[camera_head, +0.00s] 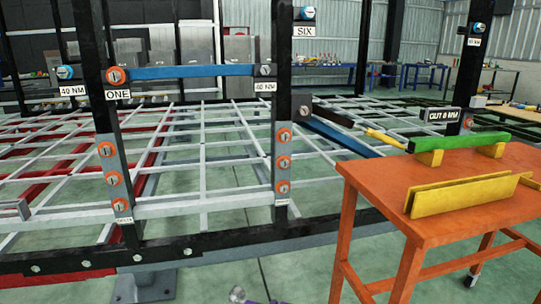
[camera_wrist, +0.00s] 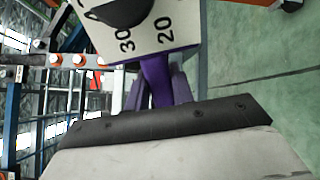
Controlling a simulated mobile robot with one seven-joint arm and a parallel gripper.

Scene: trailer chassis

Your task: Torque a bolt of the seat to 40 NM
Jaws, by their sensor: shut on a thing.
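In the wrist view my gripper (camera_wrist: 158,92) is shut on the purple handle of a tool with a dial (camera_wrist: 183,22). Its pale face has a black knob and the numbers 20 and 30; the rest of the dial is cut off. A small grey and purple part shows at the bottom edge of the head view. Orange-ringed bolts (camera_head: 116,75) line the two nearer posts. I cannot tell which part is the seat.
A blue bar (camera_head: 190,71) joins the two posts. The black lower chassis rail (camera_head: 180,248) crosses the front. Bare floor shows between rail and table.

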